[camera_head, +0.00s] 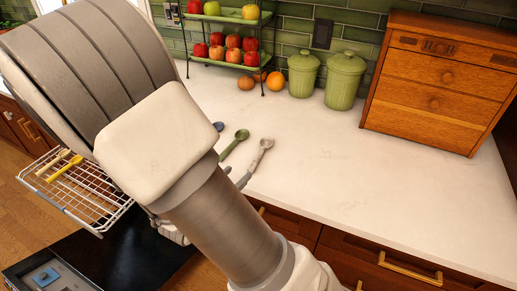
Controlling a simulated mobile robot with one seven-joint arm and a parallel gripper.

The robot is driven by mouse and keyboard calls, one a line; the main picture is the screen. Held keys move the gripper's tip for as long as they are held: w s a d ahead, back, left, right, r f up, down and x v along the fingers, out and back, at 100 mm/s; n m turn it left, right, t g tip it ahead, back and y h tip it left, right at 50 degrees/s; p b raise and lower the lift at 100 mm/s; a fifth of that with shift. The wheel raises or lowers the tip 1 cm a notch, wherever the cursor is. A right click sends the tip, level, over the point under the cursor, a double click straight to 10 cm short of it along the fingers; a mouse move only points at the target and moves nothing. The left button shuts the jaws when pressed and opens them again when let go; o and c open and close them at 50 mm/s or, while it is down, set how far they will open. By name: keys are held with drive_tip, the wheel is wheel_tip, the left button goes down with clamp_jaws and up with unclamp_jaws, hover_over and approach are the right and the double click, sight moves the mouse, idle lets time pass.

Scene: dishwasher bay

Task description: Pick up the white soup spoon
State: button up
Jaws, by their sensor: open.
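The white soup spoon (259,155) lies on the pale counter. Its bowl points to the upper right and its handle runs down-left toward my arm. My gripper (236,176) is mostly hidden behind my arm; only small grey tips show near the lower end of the spoon's handle. The jaws are open. Whether they touch the handle or stand around it cannot be told from here.
A green spoon (241,136) and a partly hidden blue one (218,126) lie left of the white spoon. Green canisters (346,80), a fruit rack (235,60) and a wooden drawer box (440,85) stand behind. A wire dishwasher rack (95,190) holds spoons. The right counter is clear.

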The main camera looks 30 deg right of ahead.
drive_tip(key=b, duration=0.1)
approach(257, 157)
drive_tip(key=x, duration=0.3)
drive_tip(key=shift+w+d+r, duration=0.15)
drive_tip(key=shift+w+d, duration=0.05)
drive_tip(key=shift+d, duration=0.25)
drive_tip(key=shift+f+b+x, duration=0.15)
drive_tip(key=shift+b+x, duration=0.1)
drive_tip(key=shift+x, duration=1.1)
drive_tip(key=shift+f+b+x, duration=0.15)
drive_tip(key=shift+b+x, duration=0.05)
drive_tip(key=shift+x, duration=1.1)
drive_tip(key=shift+a, duration=0.15)
clamp_jaws()
